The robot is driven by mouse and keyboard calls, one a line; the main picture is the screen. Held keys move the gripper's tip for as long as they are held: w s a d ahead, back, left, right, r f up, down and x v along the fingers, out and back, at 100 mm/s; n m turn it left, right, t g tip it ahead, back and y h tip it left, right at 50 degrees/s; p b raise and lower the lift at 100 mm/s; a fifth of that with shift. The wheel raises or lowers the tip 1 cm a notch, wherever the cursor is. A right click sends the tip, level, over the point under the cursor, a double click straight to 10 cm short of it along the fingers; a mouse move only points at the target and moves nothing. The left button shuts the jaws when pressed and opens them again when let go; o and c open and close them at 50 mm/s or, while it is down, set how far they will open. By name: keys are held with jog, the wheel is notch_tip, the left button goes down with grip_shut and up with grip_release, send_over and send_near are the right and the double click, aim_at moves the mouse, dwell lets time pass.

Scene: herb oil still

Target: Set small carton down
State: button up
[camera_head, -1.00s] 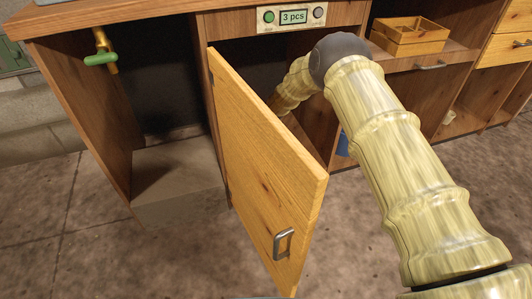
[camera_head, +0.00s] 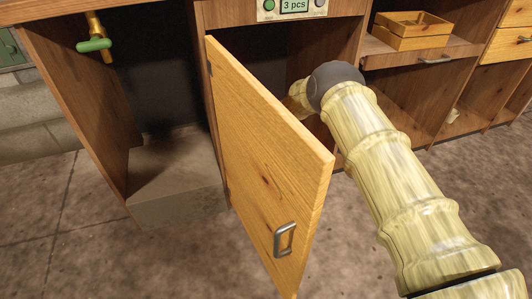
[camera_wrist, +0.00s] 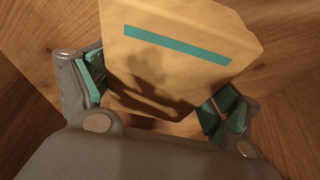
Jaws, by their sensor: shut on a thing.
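The small carton (camera_wrist: 180,70) is tan with a teal stripe. It fills the middle of the wrist view, between the teal-padded fingers of my gripper (camera_wrist: 162,98), which is shut on it. Wood panels show around and behind the carton. I cannot tell whether its underside touches a surface. In the head view my arm reaches behind the open cabinet door (camera_head: 265,165), and the door hides my gripper and the carton.
The door stands open towards me, with a metal handle (camera_head: 284,239). A counter display (camera_head: 294,6) reads "3 pcs". A wooden box (camera_head: 411,29) sits on a shelf at the right.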

jog(key=shift+f, duration=0.1)
jog(key=o, duration=1.1)
jog(key=shift+r, duration=0.35)
jog(key=p+v, duration=0.5)
jog(key=v, duration=0.6)
jog(key=shift+r, duration=0.25)
jog(key=shift+s, duration=0.2)
